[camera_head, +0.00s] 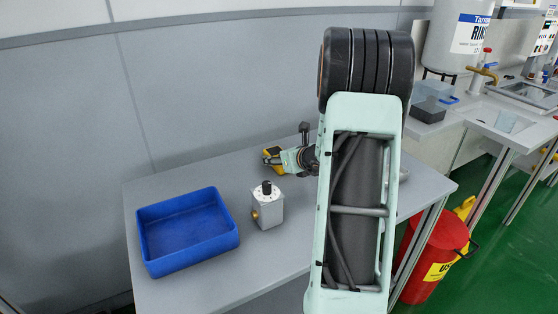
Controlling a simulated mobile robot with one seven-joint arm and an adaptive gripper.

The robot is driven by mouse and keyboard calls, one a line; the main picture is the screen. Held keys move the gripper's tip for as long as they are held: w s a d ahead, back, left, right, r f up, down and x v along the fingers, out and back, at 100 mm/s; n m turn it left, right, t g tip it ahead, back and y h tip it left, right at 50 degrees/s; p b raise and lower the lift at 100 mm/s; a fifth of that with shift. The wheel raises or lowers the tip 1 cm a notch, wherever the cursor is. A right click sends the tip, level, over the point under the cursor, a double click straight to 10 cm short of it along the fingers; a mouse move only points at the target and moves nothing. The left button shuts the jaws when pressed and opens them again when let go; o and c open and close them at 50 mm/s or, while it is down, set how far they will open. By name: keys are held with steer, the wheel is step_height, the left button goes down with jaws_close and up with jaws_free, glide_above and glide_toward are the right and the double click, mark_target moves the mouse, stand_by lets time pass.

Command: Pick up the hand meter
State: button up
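A small yellow and black thing (272,155), which looks like the hand meter, shows on the far side of the grey table. It is at the tip of my gripper (282,158), which reaches in from the right behind my arm. The gripper's fingers are small and partly hidden, so I cannot tell whether they are closed on it or only beside it. I also cannot tell whether the yellow thing rests on the table or is held above it.
A silver box-shaped device with a black knob and brass fitting (268,208) stands upright on the table (195,291), nearer than the gripper. An empty blue tray (188,262) sits at the left. A red bin (432,262) stands on the floor right of the table. My arm hides the table's right part.

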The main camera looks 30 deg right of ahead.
steer(key=c, duration=1)
steer(key=shift+r, duration=0.1)
